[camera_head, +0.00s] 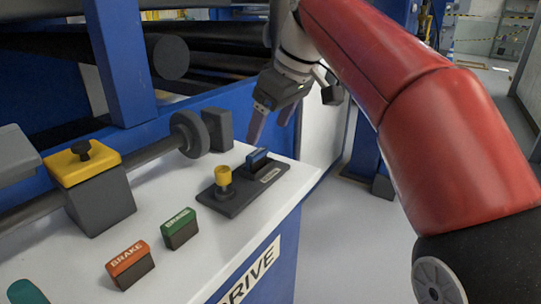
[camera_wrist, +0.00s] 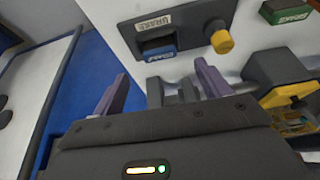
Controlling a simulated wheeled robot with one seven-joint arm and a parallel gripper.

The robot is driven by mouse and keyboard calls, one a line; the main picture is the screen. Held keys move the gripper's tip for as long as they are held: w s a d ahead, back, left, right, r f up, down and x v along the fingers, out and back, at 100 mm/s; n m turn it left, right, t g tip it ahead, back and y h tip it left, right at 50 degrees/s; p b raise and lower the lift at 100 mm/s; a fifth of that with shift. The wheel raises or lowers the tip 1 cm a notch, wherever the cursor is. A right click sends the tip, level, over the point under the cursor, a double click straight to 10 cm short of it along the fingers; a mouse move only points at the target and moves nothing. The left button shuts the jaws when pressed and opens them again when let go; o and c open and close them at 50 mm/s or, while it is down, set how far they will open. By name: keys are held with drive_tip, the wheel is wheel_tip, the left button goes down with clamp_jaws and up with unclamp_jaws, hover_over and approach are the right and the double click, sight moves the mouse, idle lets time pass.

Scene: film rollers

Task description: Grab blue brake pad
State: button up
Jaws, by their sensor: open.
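The blue brake pad (camera_head: 257,157) sits on a dark holder plate (camera_head: 233,197) near the right edge of the white table. It also shows in the wrist view (camera_wrist: 159,53), ahead of my gripper and between the directions of its two fingers. My gripper (camera_head: 270,122) is above and slightly behind the pad in the head view, with its fingers pointing down. In the wrist view my gripper (camera_wrist: 160,88) has its two purple fingers spread apart with nothing held between them. The fingers are apart from the pad.
A yellow knob (camera_head: 223,180) stands on the same plate beside the pad. A green brake block (camera_head: 179,228) and an orange brake block (camera_head: 130,265) stand on the white table (camera_head: 205,265). A grey shaft with a disc (camera_head: 190,134) and a yellow-topped block (camera_head: 90,185) lie to the left.

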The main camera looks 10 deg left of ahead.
sight(258, 152)
drive_tip(key=b+x, duration=0.2)
drive_tip(key=x, duration=0.5)
drive_tip(key=shift+a+f, duration=0.2)
drive_tip(key=shift+f, duration=0.15)
drive_tip(key=c, duration=1.2)
drive_tip(key=shift+o, duration=0.2)
drive_tip(key=shift+r, duration=0.1)
